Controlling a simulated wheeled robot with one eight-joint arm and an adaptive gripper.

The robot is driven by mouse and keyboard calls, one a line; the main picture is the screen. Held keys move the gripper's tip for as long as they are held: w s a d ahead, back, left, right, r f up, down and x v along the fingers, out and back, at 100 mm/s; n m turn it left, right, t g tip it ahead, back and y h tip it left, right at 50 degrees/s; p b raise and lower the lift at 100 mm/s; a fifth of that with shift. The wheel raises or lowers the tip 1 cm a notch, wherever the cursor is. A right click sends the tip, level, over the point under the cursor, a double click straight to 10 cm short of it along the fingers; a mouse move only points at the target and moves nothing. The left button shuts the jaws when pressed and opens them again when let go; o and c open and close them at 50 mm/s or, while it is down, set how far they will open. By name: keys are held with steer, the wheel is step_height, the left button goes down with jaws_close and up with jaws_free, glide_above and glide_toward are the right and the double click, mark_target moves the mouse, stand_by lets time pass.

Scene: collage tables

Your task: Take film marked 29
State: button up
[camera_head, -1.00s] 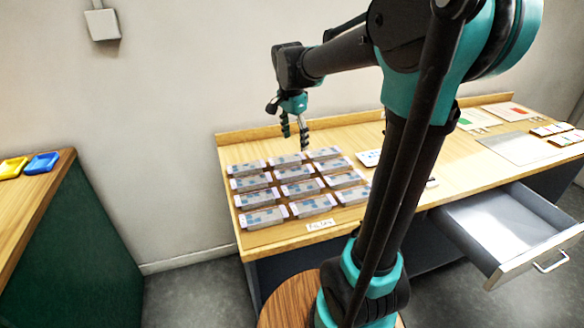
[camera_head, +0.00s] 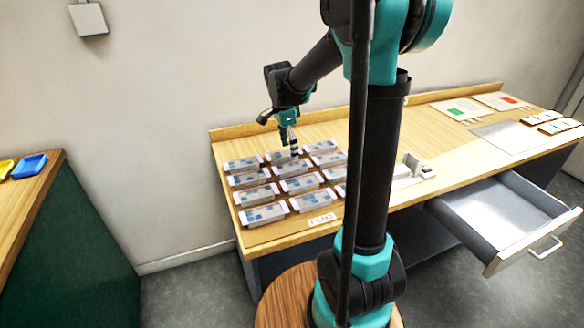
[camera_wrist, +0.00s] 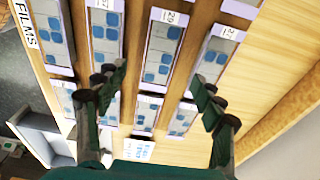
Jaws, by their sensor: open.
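The film marked 29 (camera_wrist: 161,52) is a long pale strip with blue squares in the wrist view. Its number label is at its top end, and it lies between two neighbouring strips. My gripper (camera_wrist: 157,105) is open and empty, with one finger on each side of that strip's column. In the head view my gripper (camera_head: 293,147) hangs above the back part of the film group, near the middle column. I cannot read the film numbers in the head view. Whether the fingertips touch anything is unclear.
Several similar films (camera_head: 264,214) lie in close rows on the wooden table, behind a FILMS label (camera_head: 322,219). A small white and grey device (camera_head: 413,168) stands to their right. An open drawer (camera_head: 500,215) juts out at front right. A raised edge (camera_head: 235,131) runs along the back.

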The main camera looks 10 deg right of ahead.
mark_target(292, 166)
steer(key=shift+w+d+f, duration=0.1)
steer(key=shift+d+f, duration=0.1)
steer(key=shift+f, duration=1.25)
steer(key=shift+d+f, duration=0.15)
steer(key=shift+f, duration=1.25)
steer(key=shift+c, duration=0.5)
steer(key=c, duration=1)
